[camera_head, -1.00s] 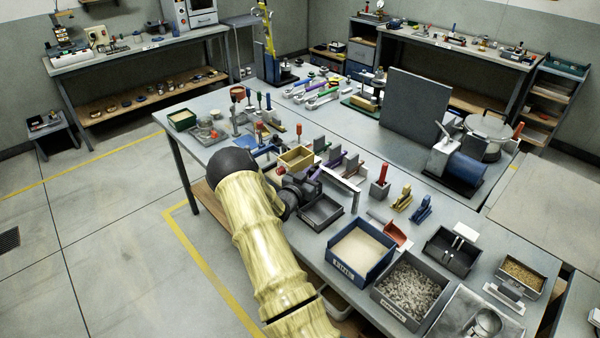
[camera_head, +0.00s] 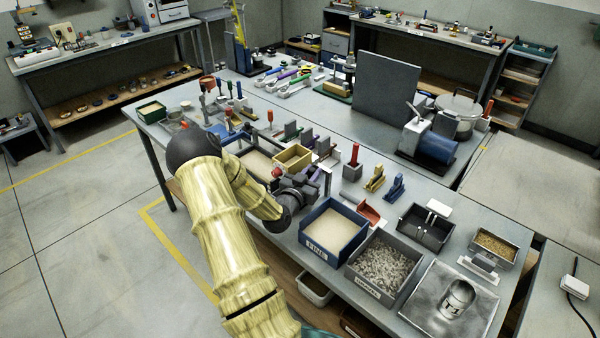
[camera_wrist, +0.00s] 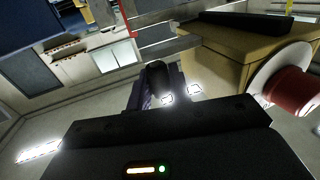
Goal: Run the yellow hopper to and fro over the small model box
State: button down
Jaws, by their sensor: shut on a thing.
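The yellow hopper (camera_head: 292,157), a small open-topped box, is above the workbench at the front side of the tool row. It also shows large at upper right in the wrist view (camera_wrist: 222,55). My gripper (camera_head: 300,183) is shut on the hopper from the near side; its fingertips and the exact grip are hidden. The small model box (camera_head: 257,164), a grey-walled box with pale sand inside, shows left of and below the hopper. My gripper and the hopper cover its right part. A red knob (camera_wrist: 294,90) with a white disc shows beside the hopper.
Right of my gripper stand a blue bin of sand (camera_head: 362,232) and a grey gravel bin (camera_head: 405,268). A red scoop (camera_head: 368,214) and a black divided tray (camera_head: 425,229) lie beyond. Small tools crowd the bench behind the hopper. The floor at left is clear.

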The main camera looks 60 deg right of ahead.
jog(key=c, duration=1.3)
grip_release()
jog(key=shift+a, duration=0.1)
jog(key=a+b, duration=0.1)
jog(key=a, duration=0.4)
jog(key=s+a+b, duration=0.1)
jog(key=a, duration=0.5)
jog(key=a+b, duration=0.1)
jog(key=a, duration=0.5)
jog(key=shift+s+a+b, duration=0.1)
jog(key=shift+s+b, duration=0.25)
